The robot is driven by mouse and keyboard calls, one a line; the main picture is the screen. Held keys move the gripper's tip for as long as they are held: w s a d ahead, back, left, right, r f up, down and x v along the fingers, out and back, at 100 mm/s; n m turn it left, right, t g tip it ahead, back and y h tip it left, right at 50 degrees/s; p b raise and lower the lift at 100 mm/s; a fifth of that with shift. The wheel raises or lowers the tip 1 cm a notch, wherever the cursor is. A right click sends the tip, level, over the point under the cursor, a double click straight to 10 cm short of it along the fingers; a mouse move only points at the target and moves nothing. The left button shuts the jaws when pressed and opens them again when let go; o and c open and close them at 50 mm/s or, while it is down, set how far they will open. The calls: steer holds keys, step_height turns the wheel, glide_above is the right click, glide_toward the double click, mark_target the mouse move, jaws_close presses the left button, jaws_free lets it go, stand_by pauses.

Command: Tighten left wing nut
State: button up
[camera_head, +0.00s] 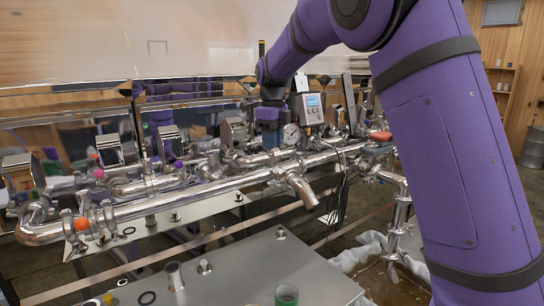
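Polished steel pipes (220,187) run across the middle of the view, joined by clamps. Small clamp fittings stand along them, including an orange-knobbed one (82,224) at the left and a purple-knobbed one (178,164) further right. The wing nuts are too small to tell apart, so I cannot pick out the left one. My purple arm comes in from the right and bends down over the pipes. My gripper (268,137) is at the pipework left of the pressure gauge (292,134). Its fingers are small and partly hidden, and any contact is unclear.
A grey meter with a blue display (312,107) stands close right of my gripper. A steel table (225,275) in front holds loose fittings and a green cup (287,295). A large steel pan fills the back.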

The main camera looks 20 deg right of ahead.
mark_target(278, 175)
steer(key=shift+r, duration=0.95)
steer(key=shift+c, duration=0.3)
steer(key=f+m+g+h, duration=0.1)
steer(key=f+m, duration=0.2)
steer(key=m, duration=0.8)
steer(key=f+m+g+h, duration=0.1)
steer(key=f+m, duration=0.2)
steer(key=m, duration=0.9)
steer(key=s+d+f+m+h, duration=0.1)
steer(key=f+m, duration=0.3)
steer(key=m, duration=0.7)
steer(key=shift+s+m+g+h, duration=0.1)
steer(key=shift+m+g+h, duration=0.2)
steer(key=shift+m+g, duration=0.1)
